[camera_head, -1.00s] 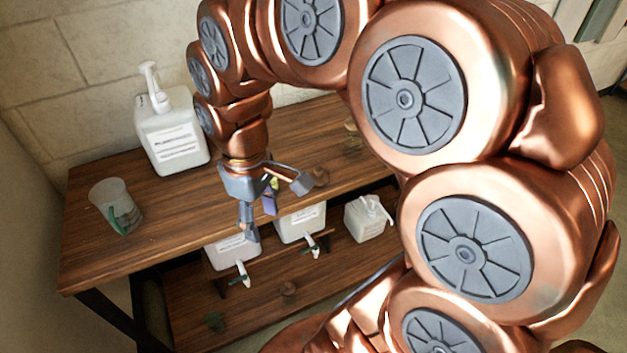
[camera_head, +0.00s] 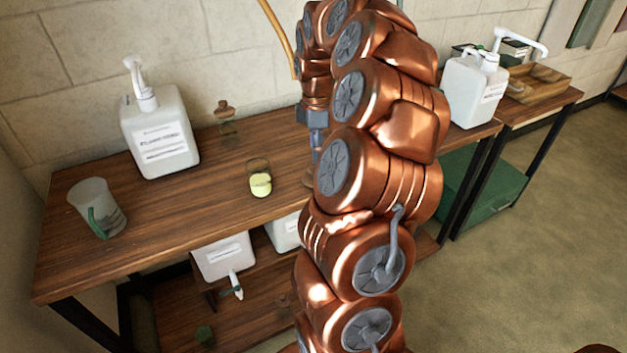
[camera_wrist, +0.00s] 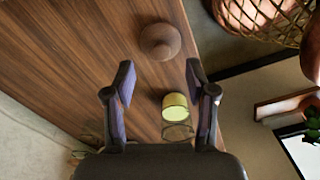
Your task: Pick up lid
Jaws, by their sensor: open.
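A brown round piece with a smaller raised top (camera_wrist: 160,41), which looks like a lid, lies on the wooden tabletop ahead of my fingertips in the wrist view. In the head view a sliver of brown (camera_head: 308,179) shows beside my arm; it may be the same piece, the rest hidden. My gripper (camera_wrist: 160,82) is open and empty, its two dark fingers apart and short of the brown piece. In the head view my gripper (camera_head: 316,142) is partly hidden by my arm. A clear glass jar (camera_head: 258,164) with a pale yellow-green piece (camera_head: 261,185) stands left of it.
A white pump bottle (camera_head: 160,135) and a clear cup (camera_head: 96,208) stand on the left of the table. A small brown knobbed piece (camera_head: 225,112) is near the wall. Another white pump bottle (camera_head: 473,92) stands at right. White containers (camera_head: 222,256) sit on the lower shelf.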

